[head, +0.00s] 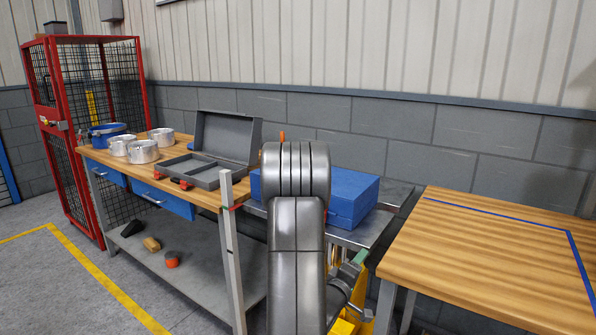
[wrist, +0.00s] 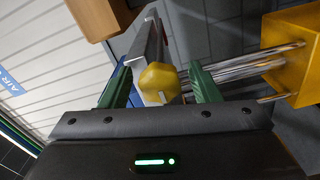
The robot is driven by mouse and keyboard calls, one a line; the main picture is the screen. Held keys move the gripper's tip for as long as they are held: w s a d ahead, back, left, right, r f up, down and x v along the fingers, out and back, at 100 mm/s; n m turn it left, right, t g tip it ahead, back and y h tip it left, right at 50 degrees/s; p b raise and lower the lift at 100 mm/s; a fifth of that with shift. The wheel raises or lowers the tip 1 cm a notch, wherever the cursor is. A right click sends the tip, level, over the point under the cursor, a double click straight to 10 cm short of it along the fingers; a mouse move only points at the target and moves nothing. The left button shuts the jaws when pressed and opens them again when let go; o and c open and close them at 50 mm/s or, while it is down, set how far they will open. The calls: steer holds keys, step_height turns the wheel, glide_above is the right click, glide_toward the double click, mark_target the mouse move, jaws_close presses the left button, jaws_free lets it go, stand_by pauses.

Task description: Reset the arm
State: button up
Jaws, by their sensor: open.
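My gripper (wrist: 160,76) shows in the wrist view with its two green fingers spread apart. A yellow rounded knob-like end (wrist: 159,83) shows between the fingers, on or in front of a grey bar. I cannot tell whether it touches a finger. In the head view my grey arm rises through the middle of the picture and hides part of the benches behind it. Only a bit of green, perhaps a finger, shows at the arm's right side.
A wooden bench (head: 195,188) on the left holds silver pots (head: 143,151), a blue pot (head: 106,134) and an open grey case (head: 217,178). Blue boxes (head: 356,193) sit on a metal surface behind my arm. A wooden table (head: 490,255) with blue tape is clear. A red cage (head: 95,75) stands far left.

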steer(key=m+b, duration=0.1)
steer(key=m, duration=0.3)
steer(key=shift+s+a, duration=0.1)
steer(key=shift+s, duration=0.05)
steer(key=m, duration=0.5)
steer(key=shift+b, duration=0.35)
steer(key=m, duration=0.4)
steer(key=shift+r+m, duration=0.1)
steer(key=shift+m, duration=0.2)
steer(key=shift+m+p, duration=0.75)
steer(key=shift+m, duration=1.25)
